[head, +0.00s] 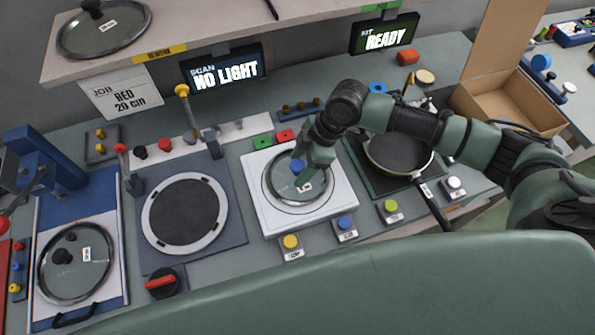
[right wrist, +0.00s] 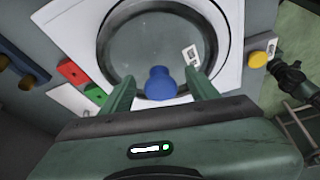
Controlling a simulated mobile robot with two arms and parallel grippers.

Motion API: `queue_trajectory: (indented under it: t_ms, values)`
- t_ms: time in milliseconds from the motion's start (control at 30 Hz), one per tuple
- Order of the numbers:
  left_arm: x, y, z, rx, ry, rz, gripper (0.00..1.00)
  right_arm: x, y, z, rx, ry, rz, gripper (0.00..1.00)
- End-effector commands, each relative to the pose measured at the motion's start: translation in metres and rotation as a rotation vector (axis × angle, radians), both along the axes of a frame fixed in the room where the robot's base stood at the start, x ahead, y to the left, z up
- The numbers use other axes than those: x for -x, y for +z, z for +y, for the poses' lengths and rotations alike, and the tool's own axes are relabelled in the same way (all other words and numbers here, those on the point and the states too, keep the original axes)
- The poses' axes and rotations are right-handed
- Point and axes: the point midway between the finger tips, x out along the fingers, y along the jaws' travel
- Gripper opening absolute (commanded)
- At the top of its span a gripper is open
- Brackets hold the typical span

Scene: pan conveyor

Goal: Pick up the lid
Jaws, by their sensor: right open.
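A glass lid with a blue knob (head: 298,166) lies on the white square plate (head: 342,205) in the middle of the bench. In the right wrist view the lid (right wrist: 140,45) has a steel rim and a small white label, and its blue knob (right wrist: 160,84) stands between my fingers. My right gripper (head: 303,176) is over the lid from above, and it also shows in the right wrist view (right wrist: 161,88). Its two fingers are apart, one on each side of the knob; I cannot tell whether they touch it. My left gripper is not in view.
Another glass lid (head: 75,262) with a black knob lies at the left. A third lid (head: 104,27) is on the shelf. A dark round plate (head: 184,210) and a frying pan (head: 398,156) flank the white plate. Screens read "NO LIGHT" (head: 224,77) and "READY" (head: 385,39).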

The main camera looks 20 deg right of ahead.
Motion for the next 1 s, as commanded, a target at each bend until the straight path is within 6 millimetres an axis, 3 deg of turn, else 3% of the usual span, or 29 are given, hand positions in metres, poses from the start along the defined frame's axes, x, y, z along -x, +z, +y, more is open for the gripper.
queue_trajectory:
  t_ms: [67, 267, 667, 867, 1000]
  values:
    - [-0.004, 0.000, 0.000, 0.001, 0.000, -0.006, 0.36, 0.000, 0.000, 0.000, 0.000, 0.000, 0.000, 0.55]
    - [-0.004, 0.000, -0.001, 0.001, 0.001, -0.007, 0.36, 0.000, 0.000, 0.000, 0.000, 0.000, 0.000, 0.00]
    - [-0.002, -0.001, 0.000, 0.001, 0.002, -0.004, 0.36, -0.001, 0.004, 0.000, 0.000, 0.000, -0.003, 0.00]
    - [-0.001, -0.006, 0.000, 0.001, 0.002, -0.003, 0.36, -0.001, 0.026, 0.000, -0.002, 0.001, -0.005, 0.00]
    - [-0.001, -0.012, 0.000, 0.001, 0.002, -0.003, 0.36, -0.002, 0.057, 0.000, -0.001, 0.002, -0.009, 0.00]
